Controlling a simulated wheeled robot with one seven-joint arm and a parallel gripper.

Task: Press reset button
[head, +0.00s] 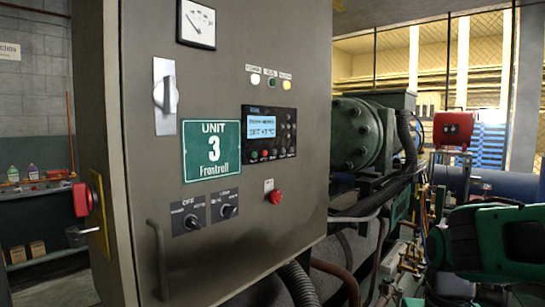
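A tall grey control cabinet (225,95) fills the left and middle of the head view. A controller panel (270,133) on its front has a lit blue-white display (262,126) and several small buttons, some red and some green. I cannot read a reset label on any button. Two black rotary switches (191,221) and (228,211) sit left of the red button. My gripper is not in view, and nothing covers the panel.
Green machinery (362,132), hoses and pipes crowd the right.

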